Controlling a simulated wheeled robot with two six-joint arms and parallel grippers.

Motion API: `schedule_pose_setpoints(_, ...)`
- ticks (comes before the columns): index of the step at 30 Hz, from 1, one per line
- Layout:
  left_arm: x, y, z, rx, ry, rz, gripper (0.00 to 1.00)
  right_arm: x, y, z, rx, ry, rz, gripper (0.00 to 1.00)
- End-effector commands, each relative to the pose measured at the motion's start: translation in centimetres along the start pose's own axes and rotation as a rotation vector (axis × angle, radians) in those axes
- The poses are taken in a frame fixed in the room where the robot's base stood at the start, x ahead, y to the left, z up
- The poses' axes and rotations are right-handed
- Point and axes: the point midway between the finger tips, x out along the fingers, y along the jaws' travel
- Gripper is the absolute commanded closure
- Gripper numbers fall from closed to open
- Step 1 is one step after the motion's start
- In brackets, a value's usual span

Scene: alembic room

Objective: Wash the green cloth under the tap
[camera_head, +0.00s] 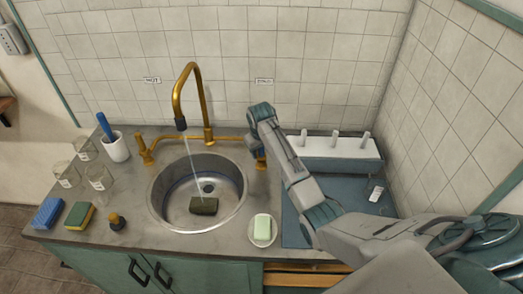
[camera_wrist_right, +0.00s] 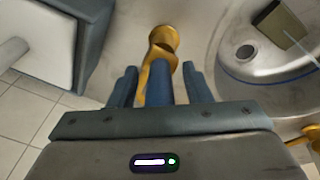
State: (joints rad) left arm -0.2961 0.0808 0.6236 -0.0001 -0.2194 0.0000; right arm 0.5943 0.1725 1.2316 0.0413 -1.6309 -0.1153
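A folded dark olive-green cloth (camera_head: 204,205) lies in the round steel sink (camera_head: 160,209). A thin water stream from the brass spout (camera_head: 188,80) comes down onto it. The cloth (camera_wrist_right: 282,28) and stream also show in the right wrist view. My right gripper (camera_head: 260,155) is at the right brass tap handle, beside the sink. In the right wrist view, the gripper's prongs (camera_wrist_right: 160,85) are over this tap handle (camera_wrist_right: 163,42); whether they are clamped on it is unclear. My left gripper is out of view.
A soap dish (camera_head: 263,240) is front right. A white rack (camera_head: 330,150) stands behind my right arm.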

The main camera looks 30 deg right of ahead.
Motion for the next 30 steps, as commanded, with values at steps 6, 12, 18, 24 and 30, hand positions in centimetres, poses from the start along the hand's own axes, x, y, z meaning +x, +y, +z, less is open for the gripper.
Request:
schedule_pose_setpoints(6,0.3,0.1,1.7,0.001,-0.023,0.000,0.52,-0.7,0.0,-0.1,0.000,0.005,0.001,0.56)
schedule_pose_setpoints(12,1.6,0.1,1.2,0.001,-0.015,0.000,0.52,-4.0,0.0,-0.1,0.000,0.008,0.001,0.56)
schedule_pose_setpoints(18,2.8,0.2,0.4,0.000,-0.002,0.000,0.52,-7.9,0.0,0.0,0.000,0.005,0.001,0.56)
schedule_pose_setpoints(24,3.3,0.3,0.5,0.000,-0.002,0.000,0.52,-10.3,0.0,0.0,0.000,0.003,0.001,0.56)
schedule_pose_setpoints(30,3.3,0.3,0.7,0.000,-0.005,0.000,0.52,-10.8,0.0,0.0,0.000,-0.001,0.000,0.56)
